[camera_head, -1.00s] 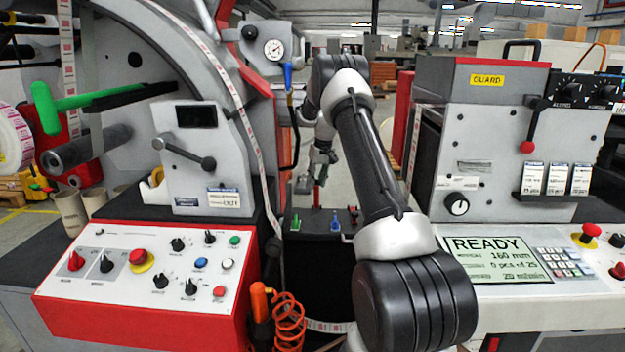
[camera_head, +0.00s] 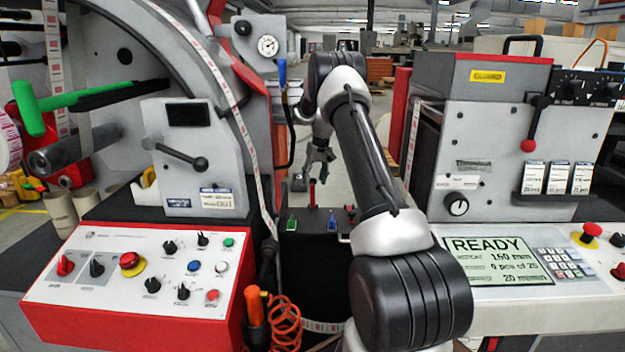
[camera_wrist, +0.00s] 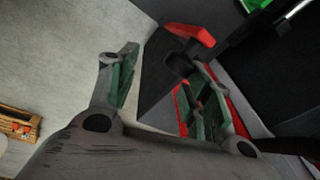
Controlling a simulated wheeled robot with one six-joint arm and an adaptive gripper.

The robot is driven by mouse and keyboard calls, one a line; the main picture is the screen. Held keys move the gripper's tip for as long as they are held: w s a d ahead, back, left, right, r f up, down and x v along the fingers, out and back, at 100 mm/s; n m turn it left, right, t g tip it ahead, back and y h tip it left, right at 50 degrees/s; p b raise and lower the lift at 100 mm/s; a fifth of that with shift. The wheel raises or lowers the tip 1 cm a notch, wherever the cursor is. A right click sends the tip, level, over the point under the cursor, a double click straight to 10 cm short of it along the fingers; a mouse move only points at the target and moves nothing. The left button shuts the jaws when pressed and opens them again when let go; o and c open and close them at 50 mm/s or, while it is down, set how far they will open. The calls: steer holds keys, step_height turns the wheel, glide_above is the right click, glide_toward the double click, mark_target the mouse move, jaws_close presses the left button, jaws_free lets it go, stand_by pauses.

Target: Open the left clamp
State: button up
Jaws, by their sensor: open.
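A red-handled lever (camera_head: 312,192) stands upright at the black table between the two machines. In the wrist view a red handle (camera_wrist: 192,34) with a dark stem shows just beyond my fingertips, toward the right finger. I cannot tell for sure that it is the left clamp. My gripper (camera_head: 320,156) hangs above and behind the table in the head view, small and dark. In the wrist view my gripper (camera_wrist: 160,88) is open, with green-padded fingers apart and nothing held between them. The clamp's base is partly hidden by the right finger.
A green piece (camera_head: 291,222) and a blue piece (camera_head: 332,222) sit on the black table's front edge. A control panel (camera_head: 130,272) stands left. The right machine (camera_head: 490,140) has a display (camera_head: 490,262). Bare floor (camera_wrist: 50,60) lies left in the wrist view.

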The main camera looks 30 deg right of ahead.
steer(key=shift+s+a, duration=0.1)
steer(key=shift+a, duration=0.05)
stand_by(0.6)
step_height(320, 180, up, 12)
steer(key=s, duration=0.2)
steer(key=shift+d, duration=0.4)
steer(key=shift+f, duration=0.1)
